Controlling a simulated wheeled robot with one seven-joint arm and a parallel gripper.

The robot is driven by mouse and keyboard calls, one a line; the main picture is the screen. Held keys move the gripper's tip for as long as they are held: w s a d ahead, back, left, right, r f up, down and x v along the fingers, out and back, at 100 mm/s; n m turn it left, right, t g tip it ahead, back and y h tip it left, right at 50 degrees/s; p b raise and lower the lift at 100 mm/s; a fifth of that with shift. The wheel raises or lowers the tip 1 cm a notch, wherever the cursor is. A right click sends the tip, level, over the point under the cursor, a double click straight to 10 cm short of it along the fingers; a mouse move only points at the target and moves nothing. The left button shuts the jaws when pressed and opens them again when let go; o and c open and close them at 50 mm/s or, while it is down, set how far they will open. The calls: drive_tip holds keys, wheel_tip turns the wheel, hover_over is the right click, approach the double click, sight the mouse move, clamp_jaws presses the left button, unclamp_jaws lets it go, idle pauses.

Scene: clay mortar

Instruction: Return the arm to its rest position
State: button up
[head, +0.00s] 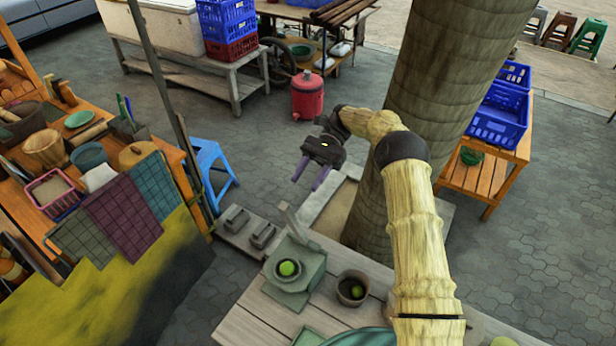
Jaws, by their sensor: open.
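My gripper (310,182) is dark with two purple fingers that stand apart. It is open and empty, pointing down and left in the head view. It hangs above and beyond the far edge of the grey plank table, apart from everything. My straw-coloured arm comes up from the lower right, bends at a dark elbow and reaches left to the gripper, in front of the thick tree trunk (410,130). A green device (297,275) with a round green thing in its cup stands on the plank table. A dark brown pot (352,288) with a green fruit inside stands beside it.
A blue stool (208,160), a red cooler (307,95) and blue crates (500,115) stand around. Paving is clear at right.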

idle(0.3)
drive_tip(key=s+d+n+t+h+b, duration=0.3)
drive_tip(key=s+d+n+t+h, duration=0.2)
drive_tip(key=s+d+t, duration=1)
drive_tip(key=s+d+h, duration=0.1)
drive_tip(key=s+d, duration=0.3)
drive_tip(key=shift+s+f+h+b, duration=0.25)
drive_tip(key=shift+f+h+b, duration=0.05)
drive_tip(key=shift+f+h, duration=0.1)
drive_tip(key=shift+w+d, duration=0.1)
drive_tip(key=shift+d, duration=0.05)
drive_tip(key=shift+a, duration=0.2)
